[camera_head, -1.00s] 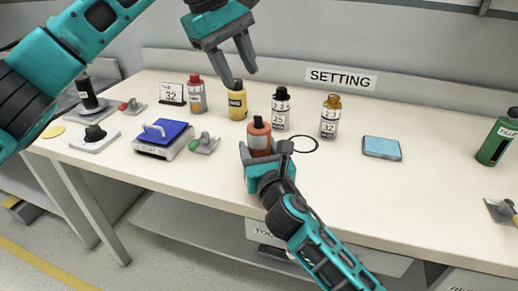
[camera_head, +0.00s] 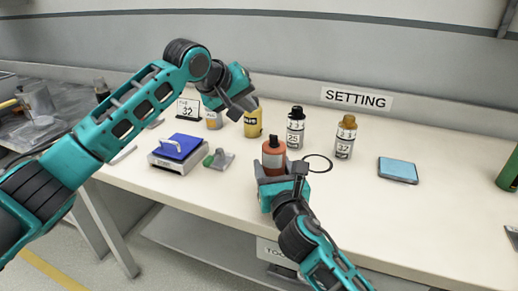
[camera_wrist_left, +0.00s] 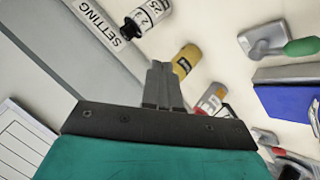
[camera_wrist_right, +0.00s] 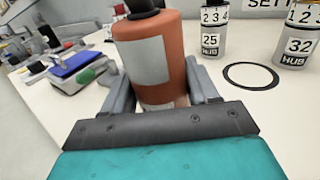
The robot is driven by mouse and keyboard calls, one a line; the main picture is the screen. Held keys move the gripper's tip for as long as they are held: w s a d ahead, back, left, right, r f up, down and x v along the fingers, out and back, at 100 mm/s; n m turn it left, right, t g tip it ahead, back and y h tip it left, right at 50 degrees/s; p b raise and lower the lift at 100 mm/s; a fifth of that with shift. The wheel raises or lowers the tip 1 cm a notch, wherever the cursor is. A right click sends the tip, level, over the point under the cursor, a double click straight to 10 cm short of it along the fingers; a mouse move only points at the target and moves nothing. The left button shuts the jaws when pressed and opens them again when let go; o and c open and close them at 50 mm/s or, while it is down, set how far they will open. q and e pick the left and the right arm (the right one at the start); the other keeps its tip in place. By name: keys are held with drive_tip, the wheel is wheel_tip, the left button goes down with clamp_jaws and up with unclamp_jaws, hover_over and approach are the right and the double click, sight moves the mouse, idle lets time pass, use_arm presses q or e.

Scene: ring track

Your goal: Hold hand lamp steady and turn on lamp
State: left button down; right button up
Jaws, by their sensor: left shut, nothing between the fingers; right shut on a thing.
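An orange cylinder (camera_head: 274,157) with a dark top, seemingly the hand lamp, stands upright near the table's front edge. My right gripper (camera_head: 284,171) is shut around its lower part; the right wrist view shows the orange body (camera_wrist_right: 150,55) between the two fingers. A pale label faces that camera. My left gripper (camera_head: 242,108) is shut and empty, behind and left of the orange cylinder, in front of a yellow bottle (camera_head: 253,124). In the left wrist view its fingers (camera_wrist_left: 161,85) are together, with the yellow bottle (camera_wrist_left: 186,60) beyond them. No switch can be made out.
Two labelled bottles (camera_head: 295,128) (camera_head: 345,138) stand behind and to the right. A black ring (camera_head: 318,163) lies beside the orange cylinder. A blue pad (camera_head: 398,170) lies farther right. A blue-topped scale-like device (camera_head: 180,148) and a green-knobbed part (camera_head: 218,159) are at left.

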use_arm(q)
drive_tip(key=a+f+m+t+h, duration=0.2)
drive_tip(key=a+f+m+t, duration=0.2)
drive_tip(key=a+m+t, duration=0.55)
drive_tip(key=s+d+f+m+g+h, duration=0.1)
drive_tip(key=s+m+g+h, duration=0.1)
drive_tip(key=s+m, duration=0.4)
drive_tip(key=s+d+f+m+g+h, duration=0.1)
drive_tip(key=s+m+h, duration=0.4)
drive_tip(key=m, duration=0.7)
drive_tip(key=s+d+f+m+g+h, duration=0.1)
drive_tip(key=s+f+m+g+h, duration=0.2)
drive_tip(key=s+m, duration=0.5)
drive_tip(key=shift+s+d+m+g+h, duration=0.3)
drive_tip(key=shift+s+m+g+h, duration=0.1)
drive_tip(key=shift+m+h, duration=0.1)
